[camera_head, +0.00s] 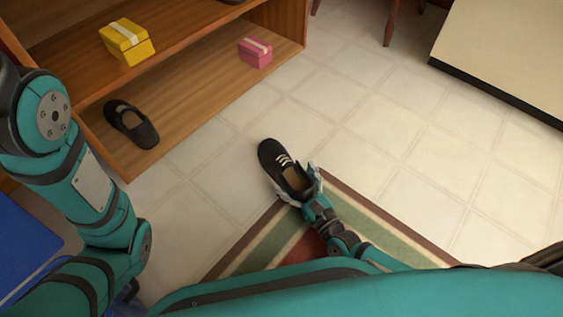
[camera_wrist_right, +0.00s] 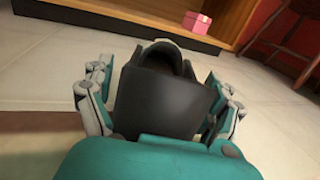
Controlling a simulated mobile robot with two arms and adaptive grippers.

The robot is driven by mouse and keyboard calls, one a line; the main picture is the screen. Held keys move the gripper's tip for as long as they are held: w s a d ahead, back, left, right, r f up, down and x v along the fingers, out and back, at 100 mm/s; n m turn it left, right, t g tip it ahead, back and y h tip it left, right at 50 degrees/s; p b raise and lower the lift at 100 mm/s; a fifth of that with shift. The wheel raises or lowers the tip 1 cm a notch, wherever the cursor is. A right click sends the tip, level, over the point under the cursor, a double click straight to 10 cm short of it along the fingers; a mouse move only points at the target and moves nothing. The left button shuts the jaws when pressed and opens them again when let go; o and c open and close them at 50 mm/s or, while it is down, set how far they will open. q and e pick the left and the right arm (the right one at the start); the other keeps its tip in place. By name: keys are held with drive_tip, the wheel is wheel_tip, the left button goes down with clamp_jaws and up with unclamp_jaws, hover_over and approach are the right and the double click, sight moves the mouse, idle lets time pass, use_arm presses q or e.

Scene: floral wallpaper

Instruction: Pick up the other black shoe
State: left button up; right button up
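A black shoe (camera_head: 285,168) with white straps and a tan inside is on or just above the tiled floor, beside the rug's corner. My right gripper (camera_head: 297,185) is at its heel end, with one finger along each side. In the right wrist view the dark heel (camera_wrist_right: 165,95) fills the space between the fingers (camera_wrist_right: 160,85). Whether they press on it is unclear. Another black shoe (camera_head: 131,124) lies on the low wooden shelf at left. My left arm shows at the left; its gripper is out of view.
The wooden shelf unit (camera_head: 185,88) holds a yellow box (camera_head: 127,43) on its upper board and a pink box (camera_head: 255,52) on its lower board. A striped rug (camera_head: 370,215) lies under my right arm. Open tiles (camera_head: 350,110) lie to the right; a cream cabinet (camera_head: 500,50) stands at far right.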

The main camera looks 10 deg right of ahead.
drive_tip(key=c, duration=1.4)
drive_tip(key=shift+c, duration=0.3)
drive_tip(key=shift+r, duration=0.15)
